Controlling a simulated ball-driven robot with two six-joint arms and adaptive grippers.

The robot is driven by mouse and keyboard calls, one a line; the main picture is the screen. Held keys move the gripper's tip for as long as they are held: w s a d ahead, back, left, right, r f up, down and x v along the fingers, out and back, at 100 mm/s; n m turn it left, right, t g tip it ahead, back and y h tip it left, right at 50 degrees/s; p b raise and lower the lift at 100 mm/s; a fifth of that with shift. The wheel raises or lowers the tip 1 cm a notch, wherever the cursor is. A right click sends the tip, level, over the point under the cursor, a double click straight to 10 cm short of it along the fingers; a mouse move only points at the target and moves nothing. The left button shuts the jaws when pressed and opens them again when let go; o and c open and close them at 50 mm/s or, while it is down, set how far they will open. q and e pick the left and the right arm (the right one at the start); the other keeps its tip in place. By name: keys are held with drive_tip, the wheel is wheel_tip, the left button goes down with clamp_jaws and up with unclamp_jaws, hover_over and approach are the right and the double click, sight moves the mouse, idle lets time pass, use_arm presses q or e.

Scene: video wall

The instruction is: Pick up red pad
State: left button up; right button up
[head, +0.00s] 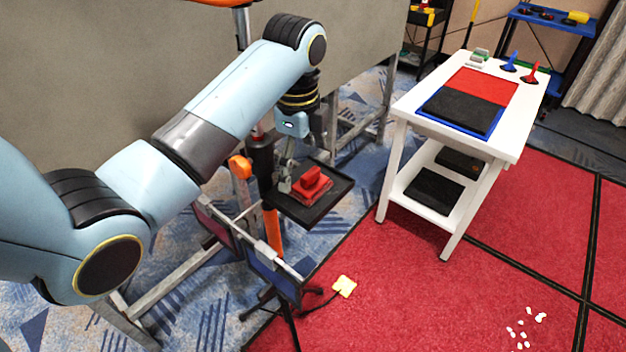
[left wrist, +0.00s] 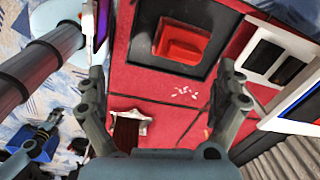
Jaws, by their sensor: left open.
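A red pad (head: 311,188) with a raised red block on top lies on a small black tray (head: 335,190) on a stand. My left gripper (head: 286,180) points down at the left side of the pad in the head view and partly overlaps the tray. In the left wrist view the red pad (left wrist: 182,40) sits on the black tray (left wrist: 147,22), beyond the tips of my left gripper (left wrist: 165,78). The fingers are wide apart with nothing between them. Whether a finger touches the tray, I cannot tell. My right gripper is not in view.
A white table (head: 405,105) at the right holds a flat red sheet (head: 485,86), a black pad (head: 462,108) and blue and red handled tools. A metal frame and an orange post stand close below my left arm. A yellow item (head: 344,286) lies on the red carpet.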

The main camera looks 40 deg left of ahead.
sight(310, 172)
use_arm(q)
drive_tip(key=w, duration=0.1)
drive_tip(key=w+r+m, duration=0.1)
drive_tip(key=w+m, duration=0.1)
drive_tip(key=shift+w+a+r, duration=0.15)
drive_tip(key=shift+w+r, duration=0.05)
drive_tip(key=shift+r, duration=0.15)
drive_tip(key=shift+w+r+m+g, duration=0.15)
drive_tip(key=shift+w+m+g, duration=0.15)
drive_tip(key=shift+w+m, duration=0.1)
drive_tip(key=shift+f, duration=0.4)
wheel_tip(310, 172, down, 4)
drive_tip(key=shift+f, duration=0.2)
wheel_tip(310, 172, down, 5)
drive_tip(key=shift+s+a+f+p, duration=0.15)
drive_tip(key=shift+f+p, duration=0.05)
drive_tip(key=shift+p, duration=0.35)
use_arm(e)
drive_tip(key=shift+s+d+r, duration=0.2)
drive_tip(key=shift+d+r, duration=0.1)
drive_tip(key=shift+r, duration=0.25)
use_arm(q)
drive_tip(key=shift+c, duration=0.3)
drive_tip(key=c, duration=1.1)
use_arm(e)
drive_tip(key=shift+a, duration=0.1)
